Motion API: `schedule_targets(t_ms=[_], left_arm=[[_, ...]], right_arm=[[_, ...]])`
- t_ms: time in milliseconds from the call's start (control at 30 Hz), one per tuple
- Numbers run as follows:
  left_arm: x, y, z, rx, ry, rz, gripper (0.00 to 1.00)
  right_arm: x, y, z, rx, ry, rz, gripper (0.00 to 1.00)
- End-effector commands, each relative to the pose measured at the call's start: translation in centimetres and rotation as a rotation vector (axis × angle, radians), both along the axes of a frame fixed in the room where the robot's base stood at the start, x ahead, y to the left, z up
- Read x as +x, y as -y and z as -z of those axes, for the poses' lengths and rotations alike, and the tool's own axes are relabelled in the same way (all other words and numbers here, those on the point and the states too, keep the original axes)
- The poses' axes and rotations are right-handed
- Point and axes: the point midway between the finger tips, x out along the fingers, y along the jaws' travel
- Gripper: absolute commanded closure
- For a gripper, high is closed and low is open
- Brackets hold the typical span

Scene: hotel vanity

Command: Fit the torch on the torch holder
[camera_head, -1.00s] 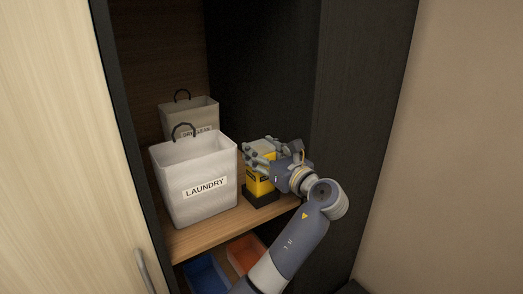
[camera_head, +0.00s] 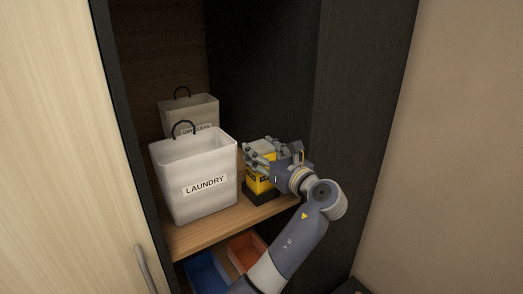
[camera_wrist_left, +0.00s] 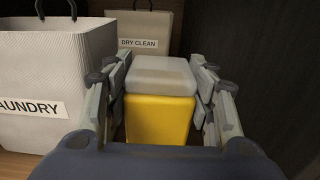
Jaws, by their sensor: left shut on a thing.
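The torch (camera_head: 258,186) is a yellow block with a pale grey top. It stands upright at the front right of the wooden shelf, beside the laundry basket. It also fills the middle of the left wrist view (camera_wrist_left: 158,118). My left gripper (camera_head: 259,150) is shut on it, with fingers on both sides in the wrist view. A dark base (camera_head: 264,196), which looks like the torch holder, is directly below the yellow body on the shelf. I cannot tell whether the torch is fully seated in it. My right gripper is not in view.
A white basket marked LAUNDRY (camera_head: 194,199) stands close on the left. A DRY CLEAN basket (camera_head: 190,107) stands behind it. The dark cabinet wall (camera_head: 345,120) is on the right. Blue (camera_head: 206,276) and orange (camera_head: 246,251) bins lie below the shelf.

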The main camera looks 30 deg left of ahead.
Motion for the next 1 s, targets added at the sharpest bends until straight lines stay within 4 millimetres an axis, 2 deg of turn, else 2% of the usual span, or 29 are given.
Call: schedule_targets(t_ms=[733,767,800,867,1000], left_arm=[[-0.01,-0.01,0.79,0.0,-0.001,0.0,0.96],[-0.01,-0.01,0.81,-0.001,-0.001,0.0,0.45],[-0.01,-0.01,0.82,-0.001,-0.001,0.0,0.36],[-0.01,-0.01,0.81,-0.001,-0.001,0.0,0.26],[0.0,0.0,0.78,-0.001,0.0,0.0,0.26]], right_arm=[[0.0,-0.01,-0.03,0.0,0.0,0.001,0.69],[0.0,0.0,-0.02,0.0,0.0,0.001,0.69],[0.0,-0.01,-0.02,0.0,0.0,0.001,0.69],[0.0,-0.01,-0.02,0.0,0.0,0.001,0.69],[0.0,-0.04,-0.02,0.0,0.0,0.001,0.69]])
